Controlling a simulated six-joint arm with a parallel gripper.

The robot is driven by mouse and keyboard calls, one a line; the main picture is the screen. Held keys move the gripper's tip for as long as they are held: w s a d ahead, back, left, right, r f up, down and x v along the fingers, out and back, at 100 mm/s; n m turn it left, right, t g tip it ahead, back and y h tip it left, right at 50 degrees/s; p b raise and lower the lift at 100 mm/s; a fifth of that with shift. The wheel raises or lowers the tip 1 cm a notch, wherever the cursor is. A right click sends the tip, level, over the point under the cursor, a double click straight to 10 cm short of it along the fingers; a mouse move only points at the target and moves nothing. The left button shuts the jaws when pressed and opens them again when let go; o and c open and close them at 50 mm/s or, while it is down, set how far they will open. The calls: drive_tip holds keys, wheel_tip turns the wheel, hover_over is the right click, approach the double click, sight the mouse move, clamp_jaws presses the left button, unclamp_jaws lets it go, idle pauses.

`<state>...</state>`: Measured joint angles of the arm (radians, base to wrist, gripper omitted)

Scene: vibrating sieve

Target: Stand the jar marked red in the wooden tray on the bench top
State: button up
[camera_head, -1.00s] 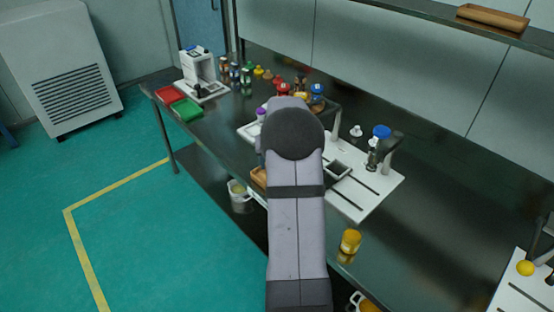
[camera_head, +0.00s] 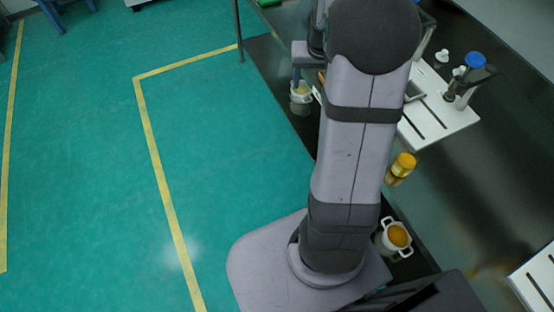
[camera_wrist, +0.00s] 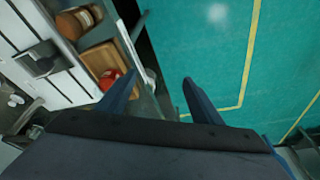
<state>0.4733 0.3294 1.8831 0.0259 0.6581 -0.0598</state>
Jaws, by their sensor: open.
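In the wrist view, a red-capped jar (camera_wrist: 110,79) lies or stands at the end of a tan wooden tray (camera_wrist: 98,61) near the bench's front edge. I cannot tell whether it is inside the tray or upright. My gripper (camera_wrist: 160,77) is open, with nothing between its fingers. The left finger is close to the red-capped jar in the picture; the gap between the fingers shows the bench edge and floor. In the head view my arm hides the gripper, the jar and most of the tray.
A brown jar (camera_wrist: 76,22) is beside the tray. White pots (camera_head: 394,237) are on the shelf below. The green floor (camera_head: 90,180) in front is clear.

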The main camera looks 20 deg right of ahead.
drive_tip(key=s+a+f+n+g, duration=0.1)
drive_tip(key=s+a+n, duration=0.1)
drive_tip(key=s+a, duration=0.7)
drive_tip(key=s+a+f+n+g+y, duration=0.1)
drive_tip(key=s+a+f+n+g, duration=0.1)
drive_tip(key=s+a, duration=0.8)
drive_tip(key=shift+s+a+n, duration=0.15)
drive_tip(key=shift+a+n, duration=0.35)
drive_tip(key=shift+a, duration=0.3)
wheel_tip(320, 180, up, 3)
drive_tip(key=p, duration=0.3)
